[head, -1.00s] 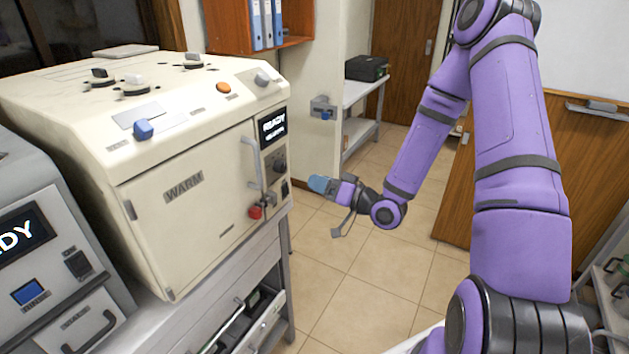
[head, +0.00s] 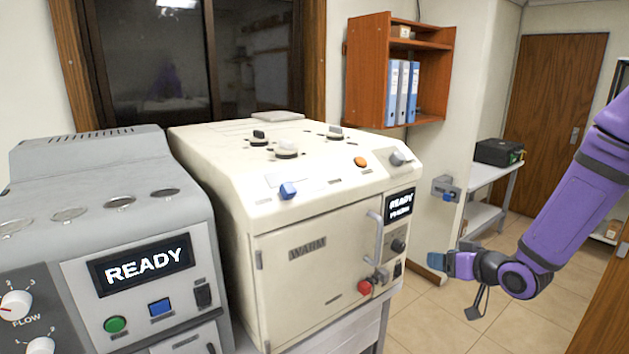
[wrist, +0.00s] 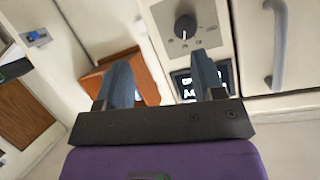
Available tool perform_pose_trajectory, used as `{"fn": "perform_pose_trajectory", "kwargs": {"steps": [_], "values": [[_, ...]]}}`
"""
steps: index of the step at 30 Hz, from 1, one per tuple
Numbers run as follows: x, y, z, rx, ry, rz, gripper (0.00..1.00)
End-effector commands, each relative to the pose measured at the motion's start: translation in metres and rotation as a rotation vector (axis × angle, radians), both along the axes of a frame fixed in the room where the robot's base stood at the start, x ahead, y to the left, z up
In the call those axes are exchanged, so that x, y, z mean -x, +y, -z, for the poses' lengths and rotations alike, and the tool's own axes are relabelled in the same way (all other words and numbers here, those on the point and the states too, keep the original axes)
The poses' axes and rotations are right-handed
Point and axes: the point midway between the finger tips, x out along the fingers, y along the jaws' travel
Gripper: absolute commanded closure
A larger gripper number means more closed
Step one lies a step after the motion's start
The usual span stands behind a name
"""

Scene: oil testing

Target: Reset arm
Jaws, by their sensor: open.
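My gripper (head: 447,265) shows at the end of my purple arm, right of the cream WARM machine in the head view. In the wrist view its two blue-grey fingers (wrist: 163,80) stand apart with nothing between them. The cream machine (head: 325,260) has a shut door with a grey handle, a red button (head: 364,287) and a small display reading READY. Its dark knob (wrist: 186,27) and display (wrist: 200,84) show beyond the fingers in the wrist view. The gripper appears apart from the machine.
A grey machine (head: 110,235) with a READY screen stands at the left. A wall shelf (head: 370,70) holds blue binders. A side table (head: 490,178) bears a black case (head: 498,151). A small grey wall box (head: 446,188) is behind the gripper. Tiled floor (head: 425,320) lies open below the gripper.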

Motion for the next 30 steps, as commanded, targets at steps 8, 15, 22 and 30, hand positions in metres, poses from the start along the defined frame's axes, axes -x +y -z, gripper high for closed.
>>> {"fn": "perform_pose_trajectory", "kwargs": {"steps": [8, 15, 22, 30], "values": [[0.013, -0.016, -0.050, 0.274, 0.100, 0.108, 0.38], [0.043, -0.028, -0.098, 0.424, 0.196, 0.223, 0.38], [0.088, -0.032, -0.144, 0.491, 0.292, 0.325, 0.38], [0.158, -0.026, -0.189, 0.484, 0.417, 0.401, 0.38]]}}
